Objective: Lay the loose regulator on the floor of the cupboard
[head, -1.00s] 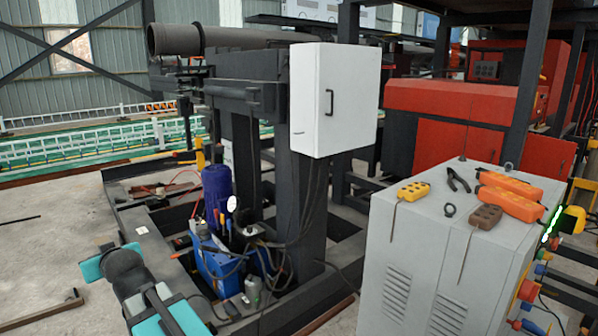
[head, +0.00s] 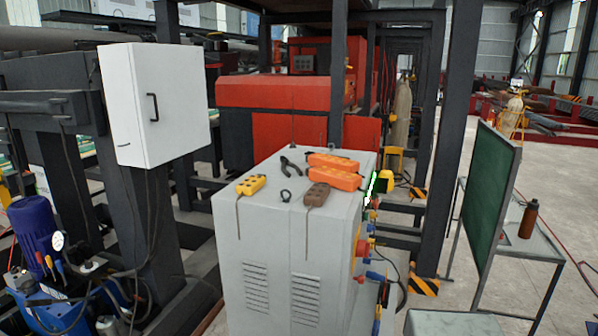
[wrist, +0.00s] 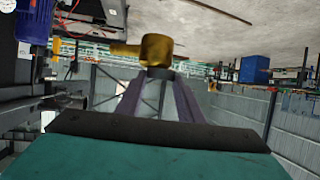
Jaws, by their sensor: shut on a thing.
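In the wrist view my gripper (wrist: 157,84) is shut on a brass-coloured regulator (wrist: 156,47). The regulator has a round body, a stub out to the left and a dark collar at the fingertips. It is held up clear of any surface. The white cupboard (head: 178,85) hangs on a dark post at the left of the head view. Its door, with a dark handle, looks closed, so its floor and inside are hidden. My gripper is not in the head view now, and the cupboard cannot be made out in the wrist view.
A green board (head: 490,200) and a table with a bottle (head: 528,219) stand right. Open floor lies beyond.

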